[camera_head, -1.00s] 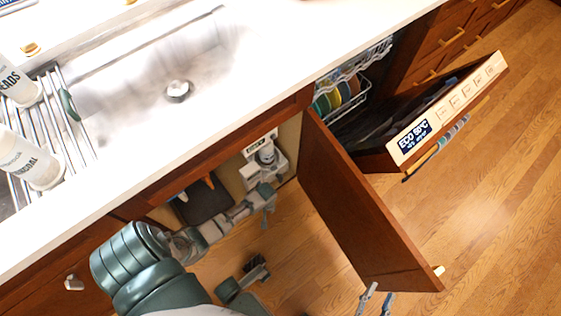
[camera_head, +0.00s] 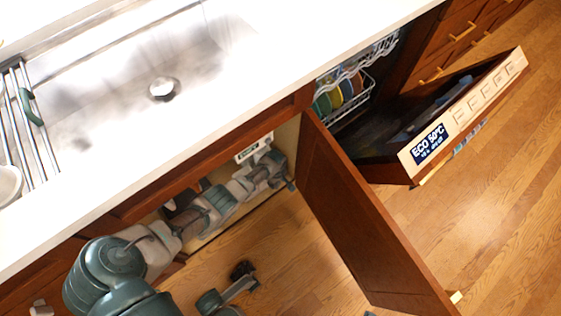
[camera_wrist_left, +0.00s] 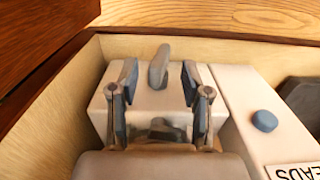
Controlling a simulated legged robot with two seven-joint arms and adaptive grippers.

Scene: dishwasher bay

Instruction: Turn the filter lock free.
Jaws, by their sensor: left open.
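In the left wrist view a white housing (camera_wrist_left: 227,95) stands in the cabinet corner, with a grey upright lever (camera_wrist_left: 158,66) on its top that looks like the filter lock. My left gripper (camera_wrist_left: 157,84) is open. Its two fingers stand on either side of the lever, apart from it, with gaps at both sides. In the head view my left arm reaches into the cabinet under the sink, and my left gripper (camera_head: 275,165) covers most of the housing. A labelled part (camera_head: 254,147) shows above it.
The cabinet door (camera_head: 365,215) hangs open right of my left arm. The dishwasher door (camera_head: 465,115) is open beyond it. The counter edge (camera_head: 200,143) passes above the arm. A white box with a blue knob (camera_wrist_left: 264,121) stands to the right in the wrist view.

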